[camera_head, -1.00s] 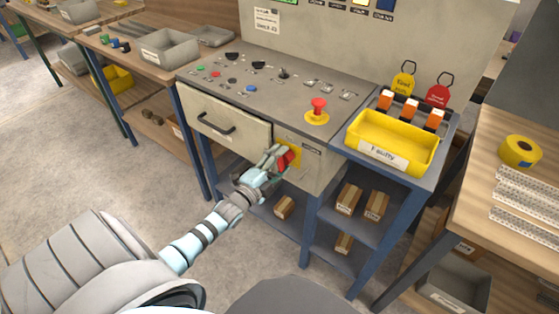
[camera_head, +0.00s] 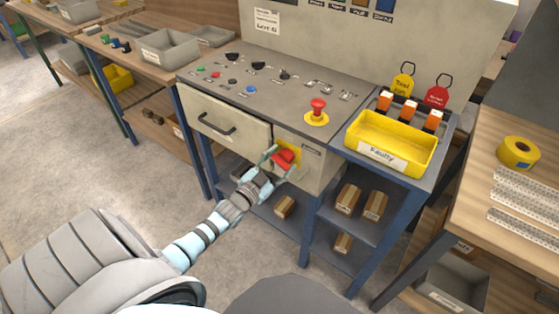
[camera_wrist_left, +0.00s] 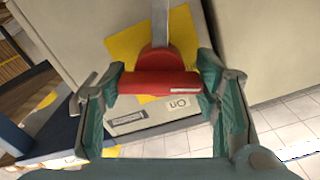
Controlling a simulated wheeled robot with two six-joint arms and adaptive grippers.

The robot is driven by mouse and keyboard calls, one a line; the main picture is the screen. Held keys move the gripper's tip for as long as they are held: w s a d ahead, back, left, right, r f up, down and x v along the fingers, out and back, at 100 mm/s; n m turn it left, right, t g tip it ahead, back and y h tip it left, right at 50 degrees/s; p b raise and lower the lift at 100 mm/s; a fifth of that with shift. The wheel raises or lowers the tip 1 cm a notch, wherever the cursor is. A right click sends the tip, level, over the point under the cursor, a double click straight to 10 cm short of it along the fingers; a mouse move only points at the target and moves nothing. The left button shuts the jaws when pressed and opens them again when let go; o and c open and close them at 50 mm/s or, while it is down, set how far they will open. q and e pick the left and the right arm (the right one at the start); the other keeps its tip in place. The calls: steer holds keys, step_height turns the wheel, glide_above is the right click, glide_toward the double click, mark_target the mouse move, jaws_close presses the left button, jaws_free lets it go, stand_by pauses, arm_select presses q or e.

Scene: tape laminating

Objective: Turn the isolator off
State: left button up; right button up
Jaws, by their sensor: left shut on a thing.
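The red isolator handle (camera_head: 284,156) sits on a yellow plate on the right front panel of the grey control desk. In the left wrist view the red handle (camera_wrist_left: 160,83) lies across the picture in front of the yellow plate (camera_wrist_left: 125,47). An upside-down "On" label (camera_wrist_left: 178,103) shows just below it. My left gripper (camera_head: 281,163) is at the panel, and in the wrist view its two fingers (camera_wrist_left: 160,88) are shut on the handle's two ends. My right gripper is not in view.
A drawer (camera_head: 222,122) is left of the isolator. A red emergency button (camera_head: 317,110) stands on the desk top. A yellow "Faulty" bin (camera_head: 385,152), orange-topped padlocks and tags are to the right. Cartons (camera_head: 348,198) lie on shelves below.

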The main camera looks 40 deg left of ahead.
arm_select(q)
steer(key=shift+f+n, duration=0.1)
steer(key=shift+n, duration=2.1)
steer(key=o, duration=1.7)
steer(key=shift+s, duration=0.3)
steer(key=s, duration=1.1)
steer(key=shift+s+d, duration=0.15)
steer(key=shift+s, duration=0.1)
